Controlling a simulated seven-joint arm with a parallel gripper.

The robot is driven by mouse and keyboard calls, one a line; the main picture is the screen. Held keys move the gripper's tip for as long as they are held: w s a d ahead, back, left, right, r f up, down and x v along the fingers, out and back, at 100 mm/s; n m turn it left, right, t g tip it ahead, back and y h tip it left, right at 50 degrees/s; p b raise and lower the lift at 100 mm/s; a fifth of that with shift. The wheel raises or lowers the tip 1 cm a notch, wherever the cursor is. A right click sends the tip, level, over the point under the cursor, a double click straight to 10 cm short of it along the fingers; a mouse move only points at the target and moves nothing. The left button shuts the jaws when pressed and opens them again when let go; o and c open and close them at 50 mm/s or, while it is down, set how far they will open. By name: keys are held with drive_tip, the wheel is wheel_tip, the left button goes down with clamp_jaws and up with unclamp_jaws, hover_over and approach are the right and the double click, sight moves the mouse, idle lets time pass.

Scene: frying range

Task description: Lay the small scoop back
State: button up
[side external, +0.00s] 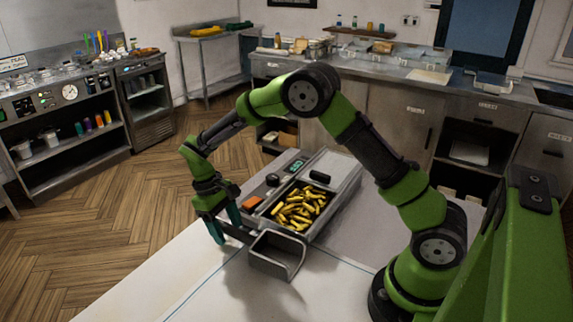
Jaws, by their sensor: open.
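The small grey scoop (279,257) is in front of the fryer unit, at its near end. Its open pan is towards the camera, and its dark handle (238,232) points left to my gripper. My gripper (226,232) is low at the unit's near left corner, its teal fingers open at the handle's end. I cannot tell whether the fingers touch the handle, or whether the scoop rests fully on the table. The fryer unit has a bin of yellow fries (298,209) just behind the scoop.
An orange block (251,203), a dark knob (273,180) and a small green display (297,166) line the unit's left side. A dark green item (320,176) lies on its grey top behind the fries. The white table (190,275) is clear at the front left.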

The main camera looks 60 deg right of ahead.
drive_tip(key=v, duration=1.6)
drive_tip(key=s+r+m+t, duration=0.1)
drive_tip(key=s+r+t, duration=0.1)
drive_tip(key=s, duration=0.6)
drive_tip(key=s+d+r+m+t+y, duration=0.1)
drive_tip(key=s+r+m+t, duration=0.1)
drive_tip(key=s+t, duration=0.3)
drive_tip(key=s+d+r+m+t+y, duration=0.1)
drive_tip(key=s+r+t, duration=0.1)
drive_tip(key=s, duration=0.9)
drive_tip(key=shift+s+r+m+t, duration=0.2)
drive_tip(key=shift+r+m+t, duration=0.15)
drive_tip(key=shift+t, duration=0.35)
